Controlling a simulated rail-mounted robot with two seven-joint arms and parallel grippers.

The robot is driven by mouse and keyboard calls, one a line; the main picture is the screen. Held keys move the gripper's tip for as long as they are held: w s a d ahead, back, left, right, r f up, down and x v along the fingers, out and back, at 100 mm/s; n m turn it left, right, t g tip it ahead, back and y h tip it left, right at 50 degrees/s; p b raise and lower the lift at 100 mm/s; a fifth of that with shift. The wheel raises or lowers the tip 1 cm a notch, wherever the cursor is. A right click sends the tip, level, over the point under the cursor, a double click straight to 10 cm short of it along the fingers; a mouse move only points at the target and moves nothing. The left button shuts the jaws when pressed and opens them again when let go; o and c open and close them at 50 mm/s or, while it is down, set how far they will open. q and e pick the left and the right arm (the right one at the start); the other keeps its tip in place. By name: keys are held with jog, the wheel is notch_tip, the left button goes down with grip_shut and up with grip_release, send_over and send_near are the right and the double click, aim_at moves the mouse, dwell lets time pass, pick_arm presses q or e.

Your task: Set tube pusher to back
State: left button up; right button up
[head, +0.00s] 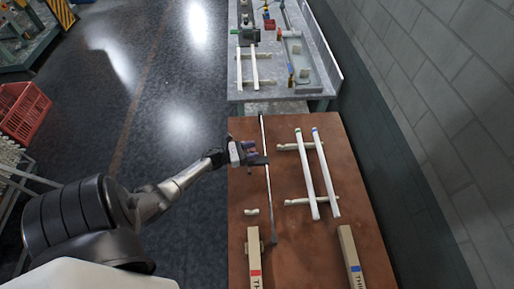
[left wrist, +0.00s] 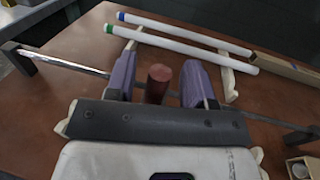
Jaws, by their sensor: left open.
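The tube pusher shows in the left wrist view as a dark red upright cylinder (left wrist: 158,82) at the thin metal rail (left wrist: 62,62). In the head view this rail (head: 268,190) runs lengthwise along the left part of the brown table. My left gripper (head: 255,157) is open over the far half of the rail. In the left wrist view its purple fingers (left wrist: 158,72) stand either side of the red cylinder, with visible gaps. My gripper hides the pusher in the head view. My right gripper is not in view.
Two white tubes, green-ended (head: 307,174) and blue-ended (head: 326,172), lie on supports right of the rail. Two long cardboard boxes, red-labelled (head: 254,250) and blue-labelled (head: 349,250), lie at the near end. A grey bench (head: 310,92) stands beyond the brown table (head: 375,235).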

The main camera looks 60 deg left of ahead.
pick_arm(q)
jog(key=shift+x, duration=1.2)
jog(key=shift+c, duration=0.3)
grip_shut()
